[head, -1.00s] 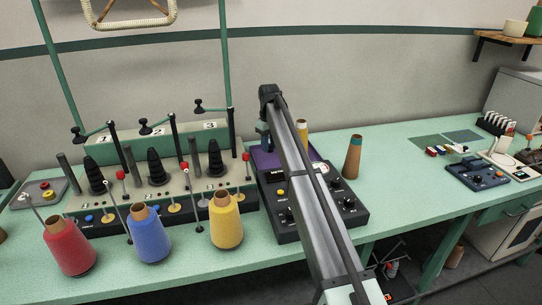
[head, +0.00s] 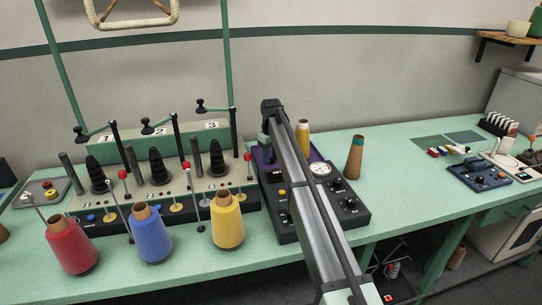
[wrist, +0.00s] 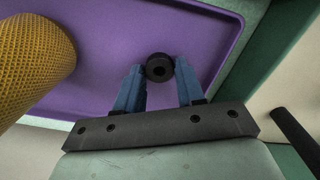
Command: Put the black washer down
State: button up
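The black washer (wrist: 160,67) is a small dark ring between my gripper's two blue fingertips (wrist: 161,70) in the wrist view. Both fingertips appear to touch its sides, so my gripper is shut on it. The purple tray (wrist: 110,45) lies beneath the washer; I cannot tell whether the washer touches its floor. In the head view the purple tray (head: 259,157) shows behind the control box, and my arm hides the washer and much of the tray.
A yellow cone (wrist: 35,55) stands on the tray's left in the wrist view and behind my arm (head: 303,138) in the head view. A control box (head: 349,205) lies in front of the tray. A brown cone (head: 354,158) stands to the right.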

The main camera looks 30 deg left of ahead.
jog(key=o, duration=0.3)
notch_tip(320, 180, up, 12)
jog(key=shift+r, duration=0.2)
dwell(0.6)
dwell(0.4)
